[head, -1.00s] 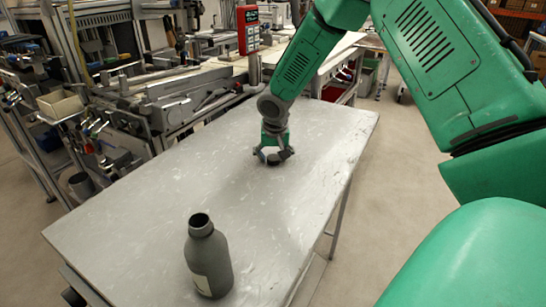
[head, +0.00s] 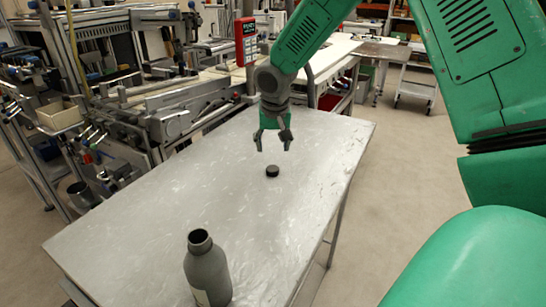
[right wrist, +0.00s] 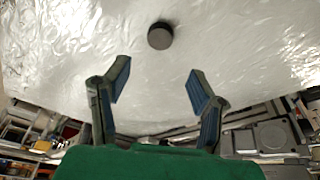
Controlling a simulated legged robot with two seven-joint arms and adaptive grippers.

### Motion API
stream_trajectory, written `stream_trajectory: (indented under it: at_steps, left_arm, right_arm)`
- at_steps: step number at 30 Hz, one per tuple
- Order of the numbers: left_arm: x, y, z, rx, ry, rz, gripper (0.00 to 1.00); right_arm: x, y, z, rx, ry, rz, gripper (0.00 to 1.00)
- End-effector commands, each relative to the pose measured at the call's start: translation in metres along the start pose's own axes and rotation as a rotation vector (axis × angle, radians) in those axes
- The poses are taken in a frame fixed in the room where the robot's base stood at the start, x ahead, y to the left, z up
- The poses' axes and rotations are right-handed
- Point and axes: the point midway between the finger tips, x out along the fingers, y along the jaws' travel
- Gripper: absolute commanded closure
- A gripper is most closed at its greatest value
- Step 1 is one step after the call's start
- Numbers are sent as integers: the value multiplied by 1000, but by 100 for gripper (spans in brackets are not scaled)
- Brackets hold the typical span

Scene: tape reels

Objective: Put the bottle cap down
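The dark bottle cap (head: 272,171) lies on the grey metal table (head: 190,195), near its middle. It also shows in the right wrist view (right wrist: 160,36), beyond the fingertips. My right gripper (head: 273,146) is open and empty, above the table and apart from the cap. In the right wrist view its two blue-padded fingers (right wrist: 157,84) are spread with nothing between them. The dark grey bottle (head: 207,270) stands upright and uncapped at the table's near end. My left gripper is in neither view.
Workbenches with metal rails and tools (head: 150,110) stand along the left side of the table. A red device (head: 246,40) is mounted beyond the far edge. The table between bottle and cap is clear.

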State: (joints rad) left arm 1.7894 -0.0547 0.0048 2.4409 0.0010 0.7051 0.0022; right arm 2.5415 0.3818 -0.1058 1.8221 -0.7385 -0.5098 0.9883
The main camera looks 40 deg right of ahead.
Motion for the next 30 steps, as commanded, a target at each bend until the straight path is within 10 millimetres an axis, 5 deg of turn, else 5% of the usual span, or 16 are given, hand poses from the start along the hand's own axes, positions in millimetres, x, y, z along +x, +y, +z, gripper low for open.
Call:
stream_trajectory:
  at_steps: [6,26,30]
  left_arm:
    - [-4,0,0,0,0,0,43]
    - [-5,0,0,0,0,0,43]
    - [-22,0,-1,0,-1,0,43]
  right_arm:
    - [-24,1,-1,1,0,-1,48]
    - [-28,0,-1,0,1,-1,48]
    - [-45,0,-6,1,1,-2,48]
